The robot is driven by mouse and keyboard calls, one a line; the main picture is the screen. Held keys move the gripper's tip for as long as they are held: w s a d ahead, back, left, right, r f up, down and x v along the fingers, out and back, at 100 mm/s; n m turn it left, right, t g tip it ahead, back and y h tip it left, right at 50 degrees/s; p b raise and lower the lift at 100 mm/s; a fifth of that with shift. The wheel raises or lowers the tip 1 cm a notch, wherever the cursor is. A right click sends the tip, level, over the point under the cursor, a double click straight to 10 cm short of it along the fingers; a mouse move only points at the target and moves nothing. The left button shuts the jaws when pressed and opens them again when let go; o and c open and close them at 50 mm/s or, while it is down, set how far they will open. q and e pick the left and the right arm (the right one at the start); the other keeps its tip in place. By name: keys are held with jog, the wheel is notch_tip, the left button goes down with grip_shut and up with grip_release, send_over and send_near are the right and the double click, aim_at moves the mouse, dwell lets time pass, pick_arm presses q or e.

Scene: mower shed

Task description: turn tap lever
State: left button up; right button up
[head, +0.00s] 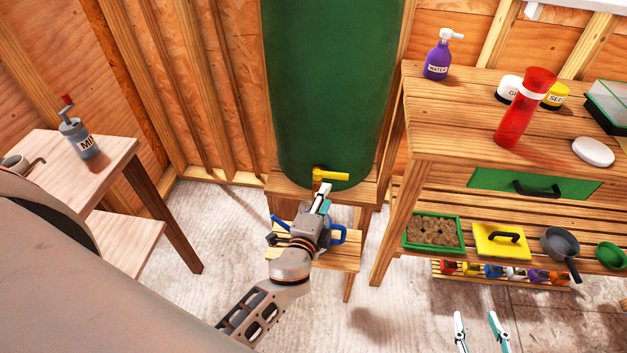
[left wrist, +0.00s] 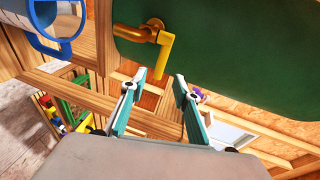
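The yellow tap lever (head: 332,175) is on the brass tap low on the front of the green barrel (head: 325,90). In the head view the lever points right. In the left wrist view the lever (left wrist: 164,57) reaches from the brass tap body (left wrist: 133,34) toward my left gripper. My left gripper (head: 323,191) is just in front of the tap. In the left wrist view its two fingers (left wrist: 156,80) are apart and empty, with the lever's end just ahead of the gap; contact is not clear. My right gripper (head: 476,316) is open and empty at the bottom edge, far from the tap.
The barrel stands on a wooden stand (head: 283,186). A blue-handled vessel (head: 338,235) sits on a low step below the tap, partly hidden by my left arm. A workbench (head: 440,115) with bottles and jars stands right; a small table (head: 110,160) stands left.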

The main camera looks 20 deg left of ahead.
pick_arm(q)
notch_tip(320, 180, up, 6)
jog(key=a+n+h+p, duration=0.2)
jog(key=n+h+p, duration=0.1)
jog(key=n, duration=1.1)
jog(key=shift+s+a+r+h+p, duration=0.25)
jog(key=shift+s+a+h+p, duration=0.1)
jog(key=shift+p, duration=0.35)
pick_arm(e)
notch_tip(320, 180, up, 7)
jog(key=w, duration=0.1)
jog(key=shift+w, duration=0.2)
pick_arm(q)
jog(key=s+d+f+m+g, duration=0.1)
jog(key=s+f+g, duration=0.1)
jog(key=s+f, duration=0.4)
jog(key=s+d+f+m+g, duration=0.1)
jog(key=s+f, duration=0.5)
jog(key=s, duration=1)
jog(key=shift+d+f+m+g+h, duration=0.45)
jog(key=shift+d+g, duration=0.35)
jog(key=shift+g, duration=0.2)
pick_arm(e)
jog(key=s+f+g, duration=0.2)
jog(key=s+f, duration=0.5)
jog(key=f, duration=0.6)
jog(key=shift+a+m, duration=0.2)
jog(key=shift+m, duration=0.2)
jog(key=shift+s, duration=0.1)
